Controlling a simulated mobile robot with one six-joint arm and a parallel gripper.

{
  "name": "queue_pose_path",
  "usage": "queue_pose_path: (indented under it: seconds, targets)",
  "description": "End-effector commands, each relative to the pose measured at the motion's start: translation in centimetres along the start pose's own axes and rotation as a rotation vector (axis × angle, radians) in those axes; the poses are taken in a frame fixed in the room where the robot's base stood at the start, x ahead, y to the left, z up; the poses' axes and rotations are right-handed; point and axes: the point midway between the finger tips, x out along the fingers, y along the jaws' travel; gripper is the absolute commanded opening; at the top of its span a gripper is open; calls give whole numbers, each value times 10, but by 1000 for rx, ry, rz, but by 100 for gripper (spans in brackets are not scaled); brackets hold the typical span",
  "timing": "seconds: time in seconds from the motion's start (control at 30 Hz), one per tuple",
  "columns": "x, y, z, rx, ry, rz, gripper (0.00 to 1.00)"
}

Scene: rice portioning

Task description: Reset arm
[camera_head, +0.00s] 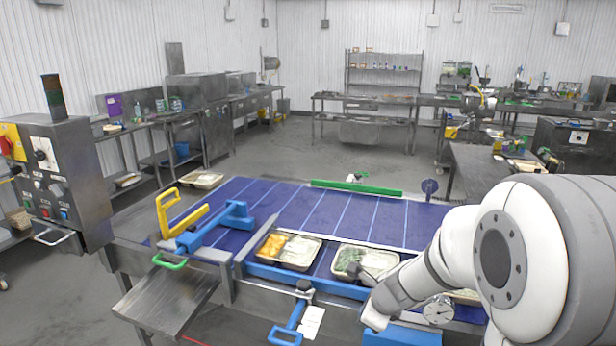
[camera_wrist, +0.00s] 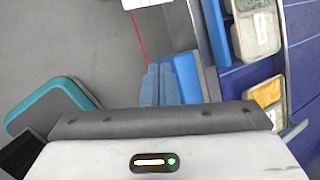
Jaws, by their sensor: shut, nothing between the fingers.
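My gripper (camera_wrist: 159,68) shows in the wrist view as two light-blue fingers side by side, shut and empty. It is over the edge of the work area, apart from the food trays. In the head view my white and grey arm reaches in from the right, and I cannot make out the fingers there. A tray with orange food and rice (camera_head: 287,249) and a tray with green food and rice (camera_head: 365,261) sit along the near side of the blue conveyor (camera_head: 330,213). Another tray is mostly hidden behind my arm.
A yellow bracket (camera_head: 178,215) and blue bracket (camera_head: 215,228) stand at the conveyor's left. A steel chute (camera_head: 168,300) juts out at front left. A control box (camera_head: 60,170) stands at far left. A teal-rimmed grey object (camera_wrist: 60,108) is left of my gripper.

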Motion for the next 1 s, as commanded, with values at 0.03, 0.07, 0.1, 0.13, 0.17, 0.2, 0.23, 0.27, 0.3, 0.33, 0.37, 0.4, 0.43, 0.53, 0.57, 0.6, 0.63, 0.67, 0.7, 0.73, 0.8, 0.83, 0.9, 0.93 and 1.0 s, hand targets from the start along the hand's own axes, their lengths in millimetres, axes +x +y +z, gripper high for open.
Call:
queue_pose_path:
  seconds: [0.03,0.07,0.1,0.13,0.17,0.2,0.23,0.27,0.3,0.33,0.37,0.4,0.43,0.53,0.57,0.6,0.63,0.67,0.7,0.73,0.8,0.83,0.9,0.93,1.0]
  targets:
    - [-17,7,9,-135,-20,9,0]
    - [-26,12,13,-223,-28,18,0]
    - [-38,19,17,-339,-38,31,0]
    - [-46,25,19,-426,-44,41,0]
    - [-55,31,21,-513,-50,50,0]
    - [-66,38,23,-628,-55,63,0]
    - [-75,45,23,-714,-57,74,0]
    - [-83,51,23,-798,-58,83,0]
    - [-94,58,22,-913,-58,98,0]
    - [-102,64,20,-996,-56,108,0]
    - [-110,71,18,-1079,-54,121,0]
    - [-121,78,15,-1190,-48,138,0]
    - [-128,84,12,-1272,-43,152,0]
    - [-153,102,-2,-1533,-17,205,0]
    - [-159,106,-6,-1604,-8,222,0]
    - [-167,112,-13,-1692,5,246,0]
    - [-173,115,-17,-1752,14,265,0]
    - [-178,118,-22,-1807,24,281,0]
    - [-184,122,-27,-1870,35,302,0]
    - [-188,124,-30,-1913,44,318,0]
    - [-195,128,-37,-1987,58,348,0]
    - [-197,128,-40,-2010,64,358,0]
    - [-201,130,-44,-2044,71,375,0]
    - [-201,130,-46,-2053,73,379,0]
    - [-202,130,-46,-2062,75,383,0]
